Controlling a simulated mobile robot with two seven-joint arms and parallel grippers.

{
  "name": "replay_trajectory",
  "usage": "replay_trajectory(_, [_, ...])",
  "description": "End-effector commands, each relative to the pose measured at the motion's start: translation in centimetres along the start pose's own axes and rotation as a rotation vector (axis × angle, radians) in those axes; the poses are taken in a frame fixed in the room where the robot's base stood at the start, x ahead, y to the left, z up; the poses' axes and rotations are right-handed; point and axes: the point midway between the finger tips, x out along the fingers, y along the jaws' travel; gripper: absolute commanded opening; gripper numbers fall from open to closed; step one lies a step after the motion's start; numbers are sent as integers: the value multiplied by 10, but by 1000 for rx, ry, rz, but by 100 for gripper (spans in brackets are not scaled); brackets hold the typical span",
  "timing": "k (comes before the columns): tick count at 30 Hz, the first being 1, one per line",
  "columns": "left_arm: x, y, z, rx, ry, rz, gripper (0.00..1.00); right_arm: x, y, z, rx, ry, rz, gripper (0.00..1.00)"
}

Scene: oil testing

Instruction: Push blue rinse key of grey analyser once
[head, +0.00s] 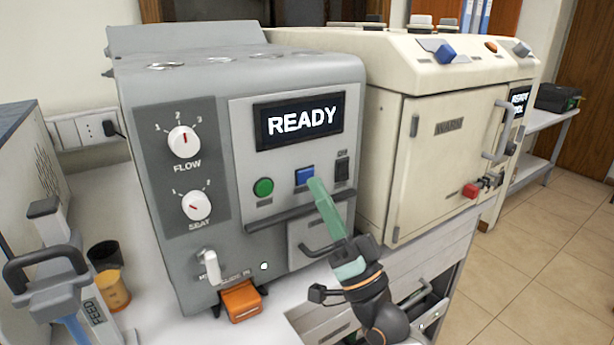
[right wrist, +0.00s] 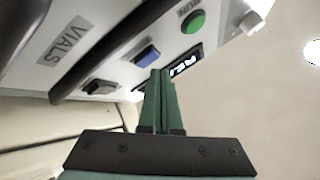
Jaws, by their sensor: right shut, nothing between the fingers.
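The grey analyser (head: 240,160) stands on the white bench, its screen (head: 298,121) reading READY. Its blue key (head: 305,175) sits below the screen, right of the green button (head: 263,187). In the right wrist view the blue key (right wrist: 147,56) lies just up and left of my fingertips. My right gripper (head: 314,184) has green fingers, shut and empty, with tips just below and right of the blue key. The gripper also shows in the right wrist view (right wrist: 160,75). I cannot tell whether the tips touch the panel. My left gripper is not in view.
A black switch (head: 342,169) is right of the blue key, and a handled drawer (head: 320,240) is below. A beige oven-like machine (head: 450,130) stands close on the right. A lever device (head: 55,290) and an amber cup (head: 113,290) stand at the left.

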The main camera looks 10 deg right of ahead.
Motion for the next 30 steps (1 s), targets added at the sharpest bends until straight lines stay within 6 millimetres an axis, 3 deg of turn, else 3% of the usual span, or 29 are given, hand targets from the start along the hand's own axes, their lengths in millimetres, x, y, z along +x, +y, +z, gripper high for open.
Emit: replay_trajectory(30, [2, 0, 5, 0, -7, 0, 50, 8, 6, 7, 1, 0, 0, 0])
